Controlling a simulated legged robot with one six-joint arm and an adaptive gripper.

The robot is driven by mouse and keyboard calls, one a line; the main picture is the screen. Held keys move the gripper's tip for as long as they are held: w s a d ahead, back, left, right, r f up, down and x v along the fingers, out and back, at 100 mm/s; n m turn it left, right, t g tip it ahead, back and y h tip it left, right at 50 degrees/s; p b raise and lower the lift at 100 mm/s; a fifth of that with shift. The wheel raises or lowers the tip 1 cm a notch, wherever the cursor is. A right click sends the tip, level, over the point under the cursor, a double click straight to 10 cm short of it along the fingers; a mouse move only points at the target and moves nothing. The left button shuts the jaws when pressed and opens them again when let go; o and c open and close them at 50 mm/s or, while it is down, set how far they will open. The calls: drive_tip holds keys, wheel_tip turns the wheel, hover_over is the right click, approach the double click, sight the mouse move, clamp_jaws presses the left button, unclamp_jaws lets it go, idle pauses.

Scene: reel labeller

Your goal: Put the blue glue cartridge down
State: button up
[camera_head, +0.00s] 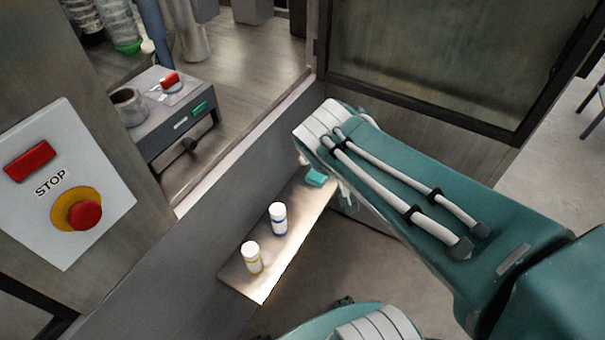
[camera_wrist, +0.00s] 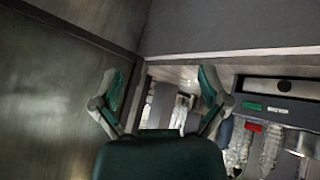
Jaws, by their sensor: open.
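The blue glue cartridge (camera_head: 278,218), white with a blue band, stands upright on a narrow metal shelf (camera_head: 240,279) in the head view. A similar cartridge with a yellow band (camera_head: 252,257) stands nearer the shelf's front end. My gripper (camera_head: 318,180) is at the shelf's far end, partly hidden behind my arm, and is apart from both cartridges. In the wrist view my gripper (camera_wrist: 161,82) has its two fingers spread wide with nothing held between them. No cartridge can be made out in the wrist view.
A panel with a red stop button (camera_head: 85,214) is at the left. Beyond the low grey wall stands a grey machine (camera_head: 165,135) with a red switch. A framed dark panel (camera_head: 420,60) is behind my arm.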

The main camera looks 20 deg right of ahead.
drive_tip(key=s+a+g+y, duration=0.1)
drive_tip(key=s+a+y, duration=0.2)
drive_tip(key=s+a, duration=0.4)
drive_tip(key=shift+s+r+n+y, duration=0.3)
drive_tip(key=shift+s+y, duration=0.1)
drive_tip(key=shift+s, duration=0.3)
